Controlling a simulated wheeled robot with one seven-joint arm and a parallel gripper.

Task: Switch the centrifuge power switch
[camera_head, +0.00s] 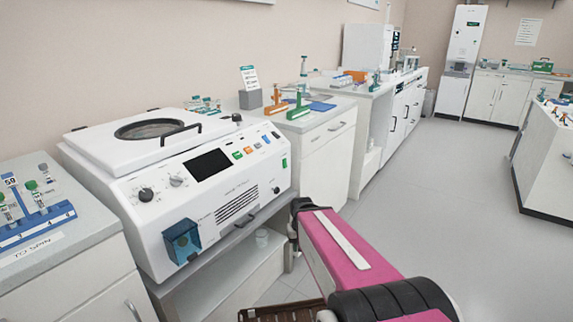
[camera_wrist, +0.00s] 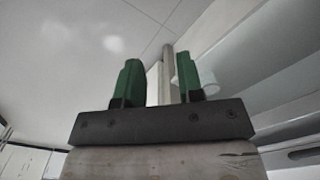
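The white centrifuge (camera_head: 215,185) stands on a counter at the left in the head view, with its round-windowed lid down. Its front panel carries a dark screen, knobs, coloured buttons and vents. A blue, see-through covered box (camera_head: 182,242) sits low on the left of the front. A small green switch-like part (camera_head: 284,162) is at the panel's right end. I cannot tell for sure which is the power switch. My gripper (camera_wrist: 158,80) has green fingers spread apart, with nothing visibly held. The gripper is hidden in the head view.
A counter with a blue tube rack (camera_head: 38,228) and a "TO SPIN" label is at the left. Another counter (camera_head: 325,128) holds orange and green racks to the right. A shelf lies under the centrifuge. Open grey floor (camera_head: 455,190) spreads at the right.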

